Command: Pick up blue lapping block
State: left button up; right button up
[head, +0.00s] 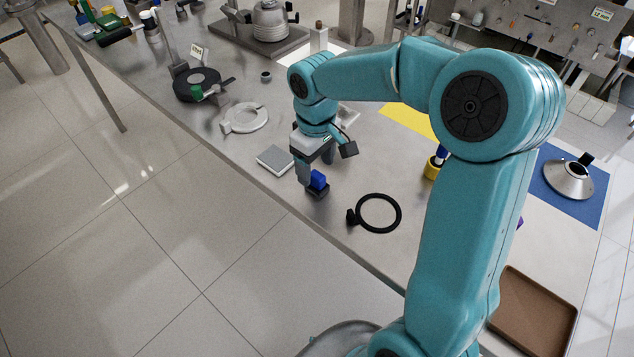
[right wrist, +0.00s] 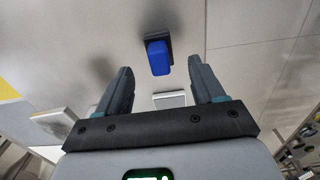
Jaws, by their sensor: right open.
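The blue lapping block (head: 318,179) has a blue upper part on a black base and stands on the metal bench near its front edge. It also shows in the right wrist view (right wrist: 158,58), ahead of the fingertips and roughly midway between them. My right gripper (head: 315,172) is open and empty, pointing down close to the block. In the right wrist view its two fingers (right wrist: 161,78) are spread apart, with the block beyond them and not held. My left gripper is not in view.
A grey square plate (head: 275,160) lies just left of the gripper. A black ring with a knob (head: 380,213) lies to the right. A pale ring clamp (head: 244,118) and a black round stand (head: 197,84) are farther back. A brown tray (head: 532,312) is at right.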

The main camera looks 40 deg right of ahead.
aim_at(315, 173)
notch_tip(315, 173, down, 5)
jog(key=shift+f, duration=0.15)
jog(key=c, duration=1.2)
jog(key=shift+w, duration=0.1)
notch_tip(315, 173, up, 20)
jog(key=p, duration=0.2)
